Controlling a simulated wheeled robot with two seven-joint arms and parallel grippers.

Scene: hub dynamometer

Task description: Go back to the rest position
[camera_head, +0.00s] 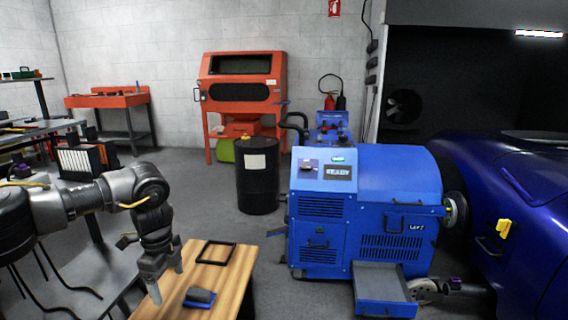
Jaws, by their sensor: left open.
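My left gripper (167,282) hangs pointing down at the left edge of a small wooden table (222,274). Its two fingers are apart with nothing visible between them. On the table a dark blue and black handheld object (200,297) lies to the right of the gripper, apart from it. A thin black rectangular frame (216,252) lies flat behind that object. The blue hub dynamometer (380,180) stands to the right, and its screen reads "READY".
A black barrel (257,185) stands behind the table. An orange cabinet (240,95) and an orange workbench (110,101) are along the back wall. A blue car (525,190) is at the right. Grey floor is open between barrel and workbench.

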